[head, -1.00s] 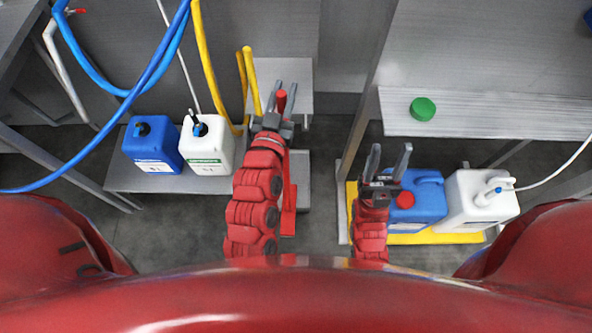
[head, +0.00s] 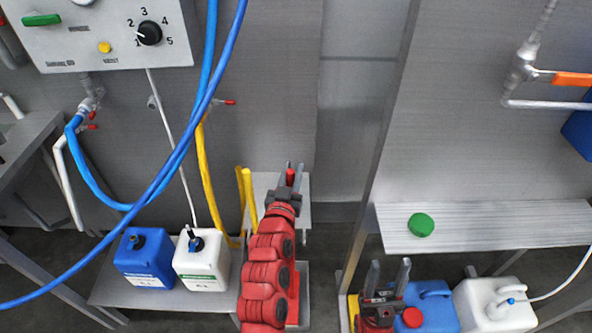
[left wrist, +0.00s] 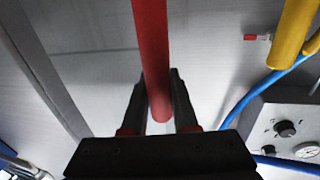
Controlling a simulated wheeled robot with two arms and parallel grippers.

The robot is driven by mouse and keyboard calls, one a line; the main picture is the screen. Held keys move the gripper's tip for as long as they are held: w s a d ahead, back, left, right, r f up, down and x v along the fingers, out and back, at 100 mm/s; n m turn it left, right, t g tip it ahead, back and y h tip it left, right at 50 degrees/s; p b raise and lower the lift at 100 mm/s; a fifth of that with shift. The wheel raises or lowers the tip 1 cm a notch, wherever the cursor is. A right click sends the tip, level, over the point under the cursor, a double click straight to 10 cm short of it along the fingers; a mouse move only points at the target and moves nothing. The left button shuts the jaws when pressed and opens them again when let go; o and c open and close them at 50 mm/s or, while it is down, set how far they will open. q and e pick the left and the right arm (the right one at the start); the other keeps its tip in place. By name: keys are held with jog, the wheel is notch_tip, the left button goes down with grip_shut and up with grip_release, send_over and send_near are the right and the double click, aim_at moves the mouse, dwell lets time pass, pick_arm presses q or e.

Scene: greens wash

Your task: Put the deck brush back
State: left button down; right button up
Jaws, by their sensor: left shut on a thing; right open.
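The deck brush shows as a red handle; its top end (head: 291,176) stands between the fingers of my left gripper (head: 291,178) in the head view. The left wrist view shows the red handle (left wrist: 150,50) running between the dark fingers of the left gripper (left wrist: 158,105), which is shut on it. The brush head is hidden in both views now. My right gripper (head: 389,276) is open and empty, near the blue jug with the red cap (head: 430,303) at the lower right.
A blue canister (head: 145,262) and a white canister (head: 202,265) stand on a low shelf at left. Yellow tubes (head: 249,195) rise beside a small grey shelf (head: 265,183). A blue hose (head: 160,180) crosses the left. A green disc (head: 421,225) lies on the right bench (head: 480,225).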

pick_arm(q)
jog(key=w+f, duration=0.2)
jog(key=w+f+p, duration=0.1)
jog(key=w, duration=0.1)
jog(key=shift+d+f, duration=0.4)
jog(key=c, duration=0.7)
grip_release()
jog(key=shift+f, duration=0.1)
